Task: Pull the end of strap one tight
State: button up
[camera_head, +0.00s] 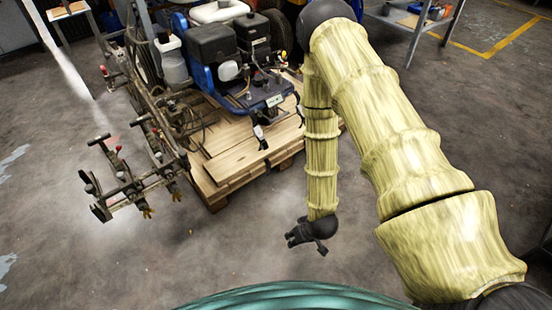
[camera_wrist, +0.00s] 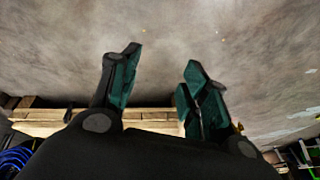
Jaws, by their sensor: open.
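The line striper (camera_head: 222,60) has a blue and black body and stands on a wooden pallet (camera_head: 235,165). Two dark strap-like pieces hang at its front edge, one near the middle (camera_head: 261,137) and one at the right (camera_head: 299,112). I cannot tell which is strap one. My gripper (camera_head: 306,241) hangs low over bare floor, in front of the pallet and apart from it. In the wrist view my gripper (camera_wrist: 163,60) has its green-padded fingers apart with nothing between them. A small dark piece (camera_wrist: 68,113) shows by the pallet edge (camera_wrist: 150,115) there.
A metal frame with clamps and spray parts (camera_head: 135,180) juts out left of the pallet. A grey shelf or table (camera_head: 415,22) stands at the back right. The concrete floor (camera_head: 255,240) before the pallet is clear.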

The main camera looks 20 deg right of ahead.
jog(key=w+d+f+t+b, duration=0.1)
jog(key=w+b, duration=0.1)
jog(key=w, duration=0.5)
jog(key=w+d+f+n+t+y+b, duration=0.1)
jog(key=w+t+b, duration=0.15)
jog(key=w, duration=0.55)
jog(key=w+d+f+t+b, duration=0.1)
jog(key=w+f+b, duration=0.15)
jog(key=w, duration=0.45)
jog(key=n+t+y+b, duration=0.2)
jog(key=n+t+b, duration=0.1)
jog(key=b, duration=0.4)
send_near(266, 146)
jog(key=b+x, duration=0.5)
jog(key=shift+s+a+f, duration=0.15)
jog(key=shift+s+f, duration=0.05)
jog(key=shift+w+a, duration=0.15)
jog(key=shift+w, duration=0.25)
jog(key=shift+b+x, duration=0.4)
jog(key=shift+x, duration=1.1)
jog(key=shift+r+p, duration=0.1)
jog(key=shift+p, duration=0.25)
grip_shut()
